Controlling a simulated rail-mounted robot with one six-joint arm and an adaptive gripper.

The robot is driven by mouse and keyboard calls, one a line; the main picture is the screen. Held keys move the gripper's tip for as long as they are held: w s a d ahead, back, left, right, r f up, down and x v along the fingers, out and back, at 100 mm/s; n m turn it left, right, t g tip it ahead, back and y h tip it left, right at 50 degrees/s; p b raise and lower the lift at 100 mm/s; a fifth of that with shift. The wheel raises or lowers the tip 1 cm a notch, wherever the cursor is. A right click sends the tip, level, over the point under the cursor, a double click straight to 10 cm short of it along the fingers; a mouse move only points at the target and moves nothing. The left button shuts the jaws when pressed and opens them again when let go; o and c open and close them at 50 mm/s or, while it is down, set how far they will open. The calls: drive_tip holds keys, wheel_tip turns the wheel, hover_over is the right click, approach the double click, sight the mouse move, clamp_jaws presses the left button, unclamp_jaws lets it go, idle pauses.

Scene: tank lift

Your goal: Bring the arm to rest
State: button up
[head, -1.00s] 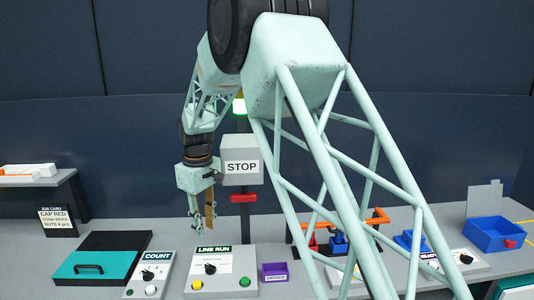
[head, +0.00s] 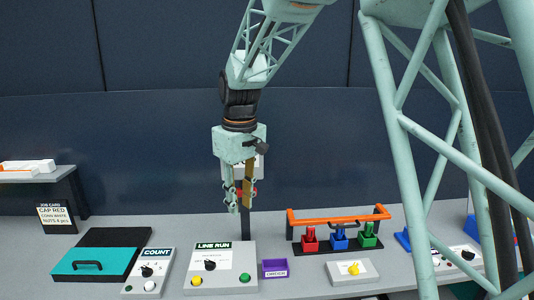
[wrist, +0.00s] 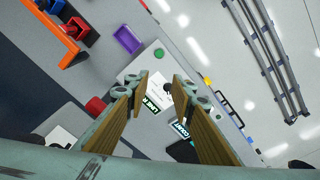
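My gripper (head: 239,203) hangs from my arm in the head view, pointing down above the bench behind the LINE RUN box. In the wrist view my gripper (wrist: 161,88) shows two wood-coloured finger pads set apart with nothing between them. The LINE RUN box (head: 222,264), with a dark knob, a yellow button and a green button, lies below it. The LINE RUN box also shows beyond the fingertips in the wrist view (wrist: 132,72). Much of the STOP box behind the wrist is hidden.
A COUNT box (head: 148,273) and a teal-lidded case (head: 95,263) stand to the left. A purple bin (head: 275,268), a box with a yellow knob (head: 353,271) and an orange rail (head: 340,219) above red, blue and green pieces stand to the right. Air around the gripper looks clear.

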drive_tip(key=s+d+r+m+t+b, duration=0.15)
drive_tip(key=s+d+r, duration=0.25)
drive_tip(key=s+d, duration=0.55)
drive_tip(key=s+d+r+m+b, duration=0.2)
drive_tip(key=s+d+r+m, duration=0.15)
drive_tip(key=s+d, duration=0.6)
drive_tip(key=s+d+f+m+b, duration=0.1)
drive_tip(key=s+d, duration=0.2)
drive_tip(key=s, duration=0.5)
drive_tip(key=s+d+f+m+t+b, duration=0.1)
drive_tip(key=s+d+f, duration=0.1)
drive_tip(key=s, duration=0.7)
drive_tip(key=s+d+f+m+b, duration=0.1)
drive_tip(key=s+d, duration=0.3)
drive_tip(key=s, duration=0.4)
drive_tip(key=shift+s+d+f+m, duration=0.2)
drive_tip(key=shift+d+f+m, duration=0.2)
drive_tip(key=shift+f+m, duration=0.3)
